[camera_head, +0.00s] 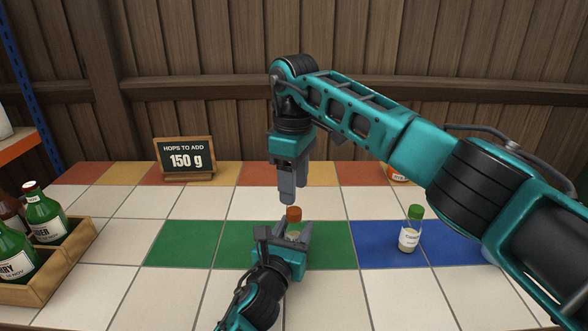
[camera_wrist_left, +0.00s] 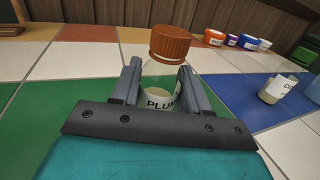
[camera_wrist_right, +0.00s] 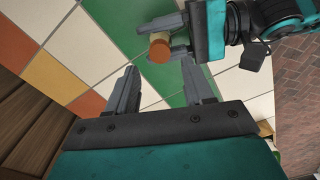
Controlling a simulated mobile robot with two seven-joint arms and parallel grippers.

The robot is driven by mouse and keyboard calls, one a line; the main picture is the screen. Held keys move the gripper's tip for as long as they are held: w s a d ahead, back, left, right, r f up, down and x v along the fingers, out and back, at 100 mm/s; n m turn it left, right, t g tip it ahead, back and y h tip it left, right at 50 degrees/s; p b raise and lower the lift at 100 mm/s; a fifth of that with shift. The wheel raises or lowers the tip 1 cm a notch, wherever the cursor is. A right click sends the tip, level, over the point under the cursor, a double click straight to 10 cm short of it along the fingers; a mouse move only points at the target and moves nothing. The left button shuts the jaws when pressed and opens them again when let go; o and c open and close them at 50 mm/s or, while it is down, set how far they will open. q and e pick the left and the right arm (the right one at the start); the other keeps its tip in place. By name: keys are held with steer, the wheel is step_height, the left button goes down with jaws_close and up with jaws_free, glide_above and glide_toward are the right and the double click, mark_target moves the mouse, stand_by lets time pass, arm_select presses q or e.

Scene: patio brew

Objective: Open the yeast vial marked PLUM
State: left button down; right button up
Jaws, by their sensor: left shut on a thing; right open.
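The PLUM vial (camera_wrist_left: 160,98) stands between the fingers of my left gripper (camera_wrist_left: 160,85), which is shut on its glass body. Its brown-orange screw cap (camera_wrist_left: 170,44) is on top. In the head view the vial's cap (camera_head: 294,214) shows above my left gripper (camera_head: 284,240), over the green tiles. In the right wrist view the cap (camera_wrist_right: 160,46) is seen from above, between the left fingers. My right gripper (camera_head: 287,195) is open and empty, pointing down just above and slightly behind the cap. Its fingers (camera_wrist_right: 165,92) show apart in its own wrist view.
A green-capped vial (camera_head: 409,236) stands on the blue tiles (camera_head: 371,236) at right. A sign (camera_head: 185,158) reading 150 g stands at the back left. A wooden crate (camera_head: 75,246) with bottles is at far left. Several coloured tubs (camera_wrist_left: 232,40) stand at the back right.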

mark_target(294, 210)
steer(key=shift+f, duration=2.65)
steer(key=shift+c, duration=0.5)
